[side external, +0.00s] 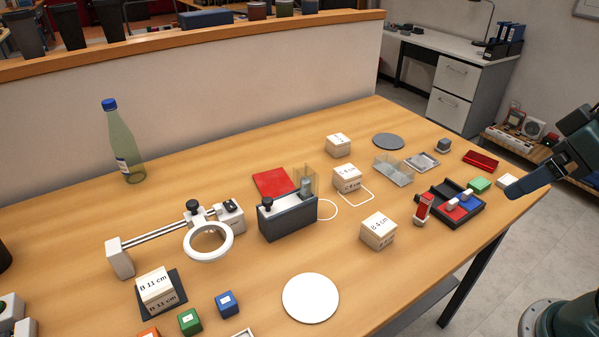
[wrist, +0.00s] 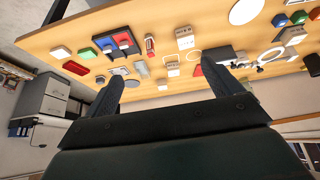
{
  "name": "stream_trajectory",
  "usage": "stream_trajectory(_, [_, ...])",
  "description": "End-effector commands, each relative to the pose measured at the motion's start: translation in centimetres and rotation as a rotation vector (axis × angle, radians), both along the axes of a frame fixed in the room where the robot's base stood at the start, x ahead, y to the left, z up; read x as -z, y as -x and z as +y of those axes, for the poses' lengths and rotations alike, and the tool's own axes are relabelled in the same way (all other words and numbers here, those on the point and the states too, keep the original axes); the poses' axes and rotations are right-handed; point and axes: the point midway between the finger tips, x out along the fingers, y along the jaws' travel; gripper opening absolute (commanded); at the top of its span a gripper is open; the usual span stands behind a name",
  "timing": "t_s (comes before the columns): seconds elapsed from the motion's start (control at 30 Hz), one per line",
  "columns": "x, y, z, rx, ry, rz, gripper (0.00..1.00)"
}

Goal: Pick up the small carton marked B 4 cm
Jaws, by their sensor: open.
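A pale cube carton (side external: 378,231) stands on the table right of centre. Its label seems to read B with a small centimetre figure, but the digit is hard to read. It also shows in the wrist view (wrist: 185,38). A second pale carton (side external: 348,178), seemingly marked C, stands behind it, and a smaller pale carton (side external: 338,145) with an unreadable label stands farther back. A larger B 11 cm carton (side external: 158,288) sits at front left on a dark pad. My gripper (wrist: 162,71) is open and empty, well apart from the cartons; its tip (side external: 515,190) is at the right in the side view.
A dark tray (side external: 470,219) with red and blue parts is at the right edge, beside a small red-and-clear upright item (side external: 422,209). A grey device (side external: 288,219) and a ring lamp (side external: 208,254) are left of the cartons. A white disc (side external: 310,298) lies in front.

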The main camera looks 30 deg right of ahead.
Motion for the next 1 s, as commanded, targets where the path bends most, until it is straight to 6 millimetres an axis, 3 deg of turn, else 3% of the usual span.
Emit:
stream_trajectory(0.07, [0.0, 0.0, 0.0, 0.0, 0.0, 0.0, 0.75])
stream_trajectory(0.57, [-0.1, -0.8, 0.2, 0.044, -0.03, 0.02, 0.75])
stream_trajectory(1.0, [0.1, -6.5, 1.7, 0.394, -0.227, 0.166, 0.75])
